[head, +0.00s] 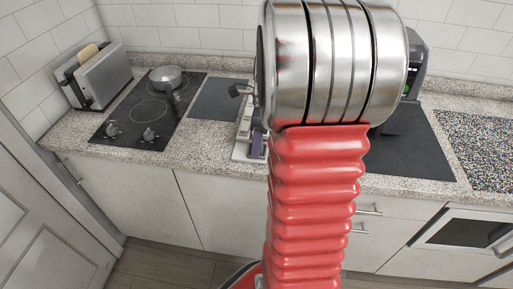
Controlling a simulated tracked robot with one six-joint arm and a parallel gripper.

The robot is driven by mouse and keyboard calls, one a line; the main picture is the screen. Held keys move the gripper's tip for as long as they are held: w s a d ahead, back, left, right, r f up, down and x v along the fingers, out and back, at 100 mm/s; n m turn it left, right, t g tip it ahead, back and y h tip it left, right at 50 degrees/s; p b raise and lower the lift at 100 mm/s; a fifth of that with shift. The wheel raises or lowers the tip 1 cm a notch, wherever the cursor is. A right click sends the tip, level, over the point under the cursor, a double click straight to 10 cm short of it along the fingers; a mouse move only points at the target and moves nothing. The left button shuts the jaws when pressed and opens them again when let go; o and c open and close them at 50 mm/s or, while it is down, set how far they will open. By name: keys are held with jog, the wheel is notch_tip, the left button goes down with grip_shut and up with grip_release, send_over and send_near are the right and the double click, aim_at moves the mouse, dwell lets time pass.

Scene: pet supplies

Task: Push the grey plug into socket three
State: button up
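My own arm, with its steel joint and red ribbed sleeve, fills the middle of the head view and hides much of the work area. A small dark grey part (241,90) juts out left of the steel joint. It may be part of my gripper, but its fingertips cannot be made out. Below it, a pale board (241,153) lies near the counter's front edge, partly hidden by my arm. A dark purple block (257,146) is on it. I cannot make out the grey plug or tell which socket is number three.
A toaster (97,76) with bread stands at the back left. A pan (165,77) sits on the black hob (146,113). A dark mat (217,100) lies right of the hob. A dark appliance (412,80) stands behind my arm on another dark mat (425,155). A speckled panel (478,145) is far right.

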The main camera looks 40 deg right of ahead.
jog(key=shift+c, duration=0.3)
jog(key=c, duration=1.1)
jog(key=shift+o, duration=0.2)
notch_tip(320, 180, up, 10)
